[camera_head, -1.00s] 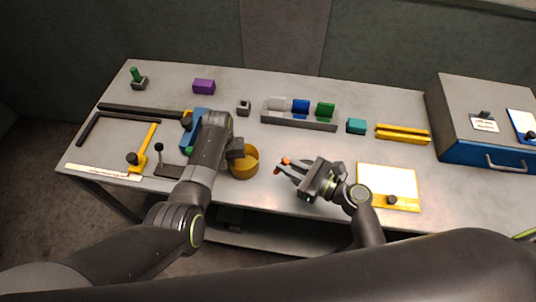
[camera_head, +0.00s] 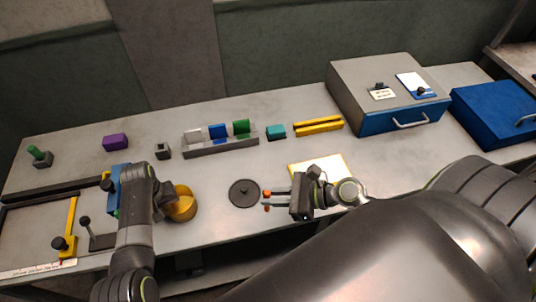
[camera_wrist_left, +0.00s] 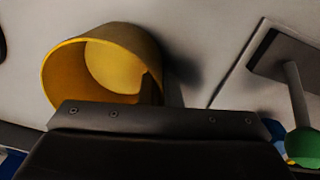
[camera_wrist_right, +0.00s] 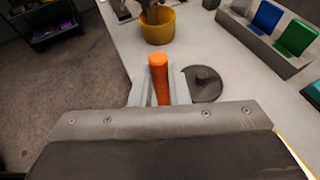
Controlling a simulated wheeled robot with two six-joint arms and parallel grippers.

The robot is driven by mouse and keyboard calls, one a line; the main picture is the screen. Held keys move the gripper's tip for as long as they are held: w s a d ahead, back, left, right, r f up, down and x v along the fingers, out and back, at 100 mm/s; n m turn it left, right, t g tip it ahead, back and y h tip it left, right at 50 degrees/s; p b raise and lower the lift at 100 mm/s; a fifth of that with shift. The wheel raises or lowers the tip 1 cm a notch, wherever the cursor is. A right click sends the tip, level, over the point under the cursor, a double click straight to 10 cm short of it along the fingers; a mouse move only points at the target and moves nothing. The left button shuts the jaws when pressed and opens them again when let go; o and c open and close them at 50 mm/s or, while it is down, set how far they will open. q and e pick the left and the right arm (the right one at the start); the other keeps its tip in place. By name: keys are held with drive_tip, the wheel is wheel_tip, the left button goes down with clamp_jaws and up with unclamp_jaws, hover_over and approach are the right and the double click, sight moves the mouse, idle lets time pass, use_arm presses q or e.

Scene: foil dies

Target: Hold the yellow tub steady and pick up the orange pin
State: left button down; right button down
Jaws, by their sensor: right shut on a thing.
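The yellow tub (camera_head: 183,207) stands on the table near its front edge, its opening partly facing the left wrist camera (camera_wrist_left: 62,75). My left gripper (camera_head: 165,198) is at the tub's left side, by its rim. Its fingertips are hidden, so I cannot tell whether it grips the wall. My right gripper (camera_head: 269,200) is to the right of the tub, apart from it. It is shut on the orange pin (camera_wrist_right: 158,78), which shows between its fingers in the right wrist view.
A dark round disc with a knob (camera_head: 244,193) lies between tub and right gripper. A grey rack (camera_head: 222,148) with coloured blocks, a teal block (camera_head: 276,132) and yellow bars (camera_head: 318,126) stand behind. A blue-fronted drawer box (camera_head: 385,122) is at the back right.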

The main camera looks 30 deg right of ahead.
use_arm(q)
drive_tip(key=c, duration=1.6)
unclamp_jaws()
drive_tip(key=shift+o, duration=0.2)
wheel_tip(320, 180, up, 12)
drive_tip(key=shift+a, duration=0.3)
